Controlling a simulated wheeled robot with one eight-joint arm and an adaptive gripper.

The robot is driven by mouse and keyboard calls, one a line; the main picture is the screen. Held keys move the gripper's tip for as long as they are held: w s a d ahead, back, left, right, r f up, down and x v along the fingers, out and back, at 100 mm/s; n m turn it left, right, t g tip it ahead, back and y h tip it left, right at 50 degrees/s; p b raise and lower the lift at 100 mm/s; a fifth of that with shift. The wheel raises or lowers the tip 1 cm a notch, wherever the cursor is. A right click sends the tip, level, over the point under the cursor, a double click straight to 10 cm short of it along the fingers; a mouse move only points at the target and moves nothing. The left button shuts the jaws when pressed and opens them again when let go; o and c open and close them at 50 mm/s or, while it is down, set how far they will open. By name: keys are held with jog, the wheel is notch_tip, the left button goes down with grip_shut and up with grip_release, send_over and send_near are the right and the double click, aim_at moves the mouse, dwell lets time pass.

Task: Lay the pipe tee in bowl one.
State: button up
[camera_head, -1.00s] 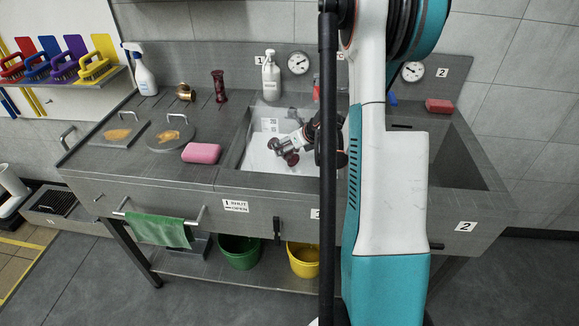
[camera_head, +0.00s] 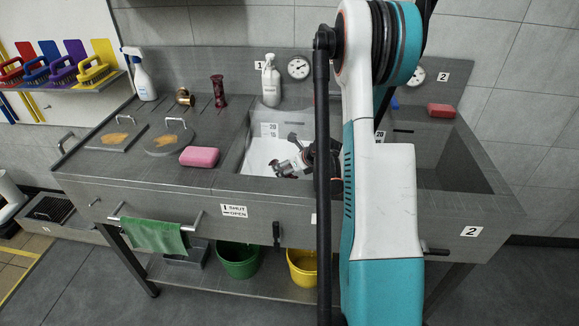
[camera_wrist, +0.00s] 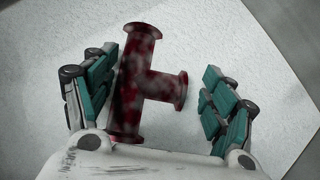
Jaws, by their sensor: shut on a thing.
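The pipe tee (camera_wrist: 147,85) is dark red and mottled in the wrist view, with its branch pointing right. My gripper (camera_wrist: 155,90) has its green-padded fingers on either side of the tee and is shut on it. In the head view my gripper (camera_head: 299,163) is inside the left basin, bowl one (camera_head: 238,152), marked 1. The tee shows there only small (camera_head: 283,168), at the gripper's tip. A pale speckled surface (camera_wrist: 215,40) lies beneath the tee; I cannot tell whether the tee touches it. My arm hides the bowl's right part.
A second basin (camera_head: 455,180), marked 2, lies to the right. A pink block (camera_head: 199,157) sits left of bowl one. A white pump bottle (camera_head: 271,82), dark red fitting (camera_head: 219,91) and brass fitting (camera_head: 185,97) stand behind.

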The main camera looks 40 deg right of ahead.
jog(key=shift+f, duration=0.55)
jog(key=o, duration=1.5)
jog(key=shift+r, duration=0.15)
jog(key=shift+r, duration=0.3)
jog(key=p+v, duration=0.4)
jog(key=v, duration=0.8)
jog(key=shift+r, duration=0.15)
